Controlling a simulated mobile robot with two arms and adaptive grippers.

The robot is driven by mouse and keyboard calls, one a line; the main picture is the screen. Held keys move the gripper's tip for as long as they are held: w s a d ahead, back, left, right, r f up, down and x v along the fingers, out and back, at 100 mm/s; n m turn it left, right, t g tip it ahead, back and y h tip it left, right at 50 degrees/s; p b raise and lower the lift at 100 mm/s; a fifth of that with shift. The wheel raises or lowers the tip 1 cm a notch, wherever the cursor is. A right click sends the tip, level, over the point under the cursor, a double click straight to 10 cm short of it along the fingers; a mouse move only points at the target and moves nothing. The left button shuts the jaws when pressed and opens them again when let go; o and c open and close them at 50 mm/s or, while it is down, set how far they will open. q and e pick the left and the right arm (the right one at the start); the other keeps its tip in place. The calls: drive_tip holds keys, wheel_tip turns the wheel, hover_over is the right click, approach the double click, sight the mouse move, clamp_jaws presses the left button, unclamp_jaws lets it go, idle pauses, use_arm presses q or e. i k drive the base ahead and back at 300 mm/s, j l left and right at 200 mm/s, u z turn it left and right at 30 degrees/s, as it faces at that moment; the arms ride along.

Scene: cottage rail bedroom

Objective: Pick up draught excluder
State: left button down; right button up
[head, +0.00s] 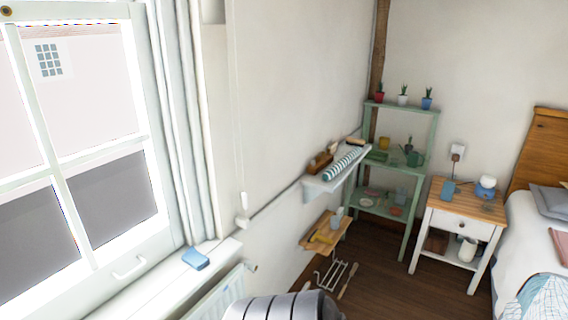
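A long roll with teal and white stripes, which looks like the draught excluder (344,163), lies along a white wall shelf (325,185) in the middle of the head view. It lies lengthwise on the shelf, with a brown object (319,163) beside its near left end. Neither gripper shows. Only a silver and black part of my own body shows at the bottom edge, well short of the shelf.
A lower wooden shelf (314,243) and a floor rack (334,275) are below. A green shelf unit (404,216) with pots stands behind, beside a nightstand (461,206) and bed (519,225). A window sill with a blue item (195,258) and radiator (216,299) are nearer left.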

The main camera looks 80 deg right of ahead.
sight(330, 173)
drive_tip(key=z, duration=3.15)
drive_tip(key=i+l, duration=0.2)
drive_tip(key=i, duration=0.2)
drive_tip(key=i+l, duration=0.2)
drive_tip(key=i, duration=0.15)
